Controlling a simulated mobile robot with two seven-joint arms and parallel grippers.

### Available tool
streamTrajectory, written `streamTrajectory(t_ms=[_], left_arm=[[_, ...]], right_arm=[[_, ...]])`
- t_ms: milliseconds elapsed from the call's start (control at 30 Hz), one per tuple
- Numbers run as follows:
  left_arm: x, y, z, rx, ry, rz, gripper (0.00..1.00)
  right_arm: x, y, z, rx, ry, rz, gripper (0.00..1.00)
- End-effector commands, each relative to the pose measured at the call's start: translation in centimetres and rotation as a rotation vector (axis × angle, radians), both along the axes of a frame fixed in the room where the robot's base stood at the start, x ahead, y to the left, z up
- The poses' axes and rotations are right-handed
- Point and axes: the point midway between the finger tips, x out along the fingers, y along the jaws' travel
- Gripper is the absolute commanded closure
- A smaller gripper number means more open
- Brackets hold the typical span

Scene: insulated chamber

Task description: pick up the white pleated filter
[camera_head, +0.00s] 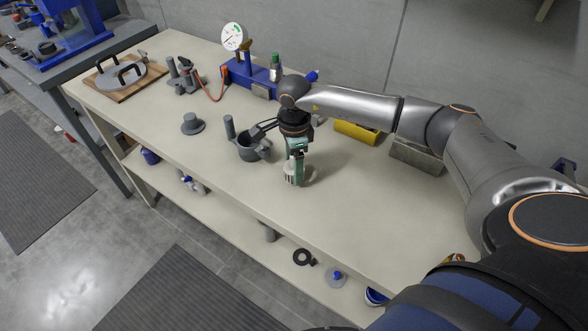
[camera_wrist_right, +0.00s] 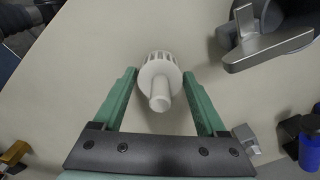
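The white pleated filter (camera_head: 289,172) stands on the bench top near its front edge, partly hidden by my right gripper (camera_head: 299,178) in the head view. In the right wrist view the filter (camera_wrist_right: 160,72) shows from above, with a round flange, ribs around its side and a stem towards the camera. My right gripper (camera_wrist_right: 160,75) points down, its green fingers apart, one on each side of the filter. The tips are close to its sides; I cannot tell whether they touch. My left gripper is not in view.
A dark grey pot (camera_head: 248,149) stands just left of the gripper. A grey flanged part (camera_head: 192,124) is further left. Behind are a blue box (camera_head: 245,75) with a gauge, a yellow block (camera_head: 356,132) and a grey block (camera_head: 417,155).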

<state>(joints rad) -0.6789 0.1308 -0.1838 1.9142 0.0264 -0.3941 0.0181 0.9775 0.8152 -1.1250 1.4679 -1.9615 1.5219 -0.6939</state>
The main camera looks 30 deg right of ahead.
Motion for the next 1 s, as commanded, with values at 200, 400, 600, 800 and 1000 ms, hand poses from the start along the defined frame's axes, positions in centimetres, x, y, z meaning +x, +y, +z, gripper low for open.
streamTrajectory(t_ms=[200, 400, 600, 800, 1000], left_arm=[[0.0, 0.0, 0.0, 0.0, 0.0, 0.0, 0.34], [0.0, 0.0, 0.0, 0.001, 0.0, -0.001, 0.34], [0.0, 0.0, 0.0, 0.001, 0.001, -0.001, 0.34], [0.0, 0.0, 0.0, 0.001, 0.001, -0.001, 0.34], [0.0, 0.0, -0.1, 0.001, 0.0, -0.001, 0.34]], right_arm=[[0.0, 0.0, 0.0, 0.0, 0.0, 0.0, 0.52], [0.0, 0.0, 0.0, 0.0, 0.0, 0.0, 0.74], [0.0, 0.0, 0.0, 0.0, -0.001, 0.0, 0.9], [0.0, 0.0, 0.2, 0.001, -0.001, 0.0, 0.9], [0.1, 0.0, 1.5, 0.0, -0.003, -0.001, 0.9]])
